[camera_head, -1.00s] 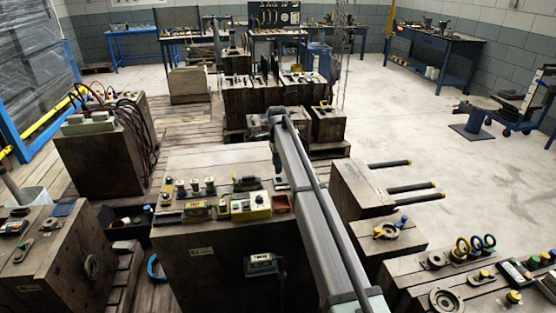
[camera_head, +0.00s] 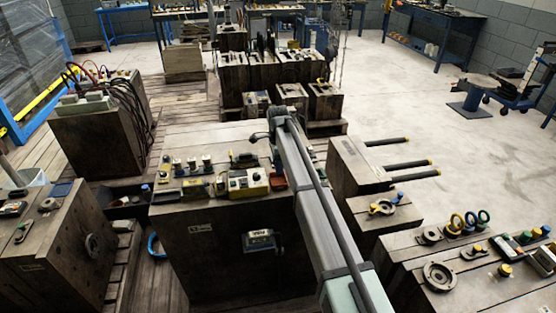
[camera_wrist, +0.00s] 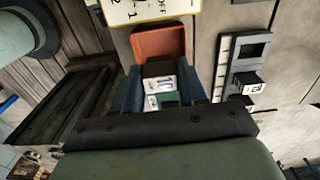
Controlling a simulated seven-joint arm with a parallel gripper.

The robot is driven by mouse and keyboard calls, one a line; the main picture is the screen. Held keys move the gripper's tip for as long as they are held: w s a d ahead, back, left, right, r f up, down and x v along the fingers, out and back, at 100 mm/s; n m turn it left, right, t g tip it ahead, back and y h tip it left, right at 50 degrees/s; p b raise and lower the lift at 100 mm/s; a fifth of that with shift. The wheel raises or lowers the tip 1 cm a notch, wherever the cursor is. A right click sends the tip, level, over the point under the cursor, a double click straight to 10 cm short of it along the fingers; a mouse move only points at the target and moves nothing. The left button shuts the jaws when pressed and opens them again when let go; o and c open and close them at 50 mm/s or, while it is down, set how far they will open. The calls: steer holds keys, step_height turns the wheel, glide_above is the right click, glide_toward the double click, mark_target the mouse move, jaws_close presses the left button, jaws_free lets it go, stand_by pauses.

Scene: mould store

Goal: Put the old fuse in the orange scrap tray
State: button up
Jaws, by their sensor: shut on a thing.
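The orange scrap tray (camera_wrist: 158,40) lies just beyond my fingertips in the wrist view. In the head view a small part of the tray (camera_head: 279,182) shows beside my arm, at the right of the wooden block's top. My gripper (camera_wrist: 162,76) is shut on the old fuse (camera_wrist: 159,84), a dark piece with a white label and a green part, between the two blue fingers. The fuse's dark far end overlaps the tray's near part in the wrist view; I cannot tell how high it is above it. In the head view my arm hides the fuse.
A yellow control box (camera_head: 247,184) with knobs stands left of the tray in the head view. Several small knobbed parts stand farther left on the block. In the wrist view a black switch-like part (camera_wrist: 243,65) lies right of the tray and a yellow-edged label plate (camera_wrist: 140,8) beyond it.

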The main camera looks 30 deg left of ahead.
steer(key=shift+f, duration=2.4)
steer(key=o, duration=1.1)
steer(key=shift+c, duration=1)
steer(key=shift+o, duration=1.1)
steer(key=shift+r, duration=4)
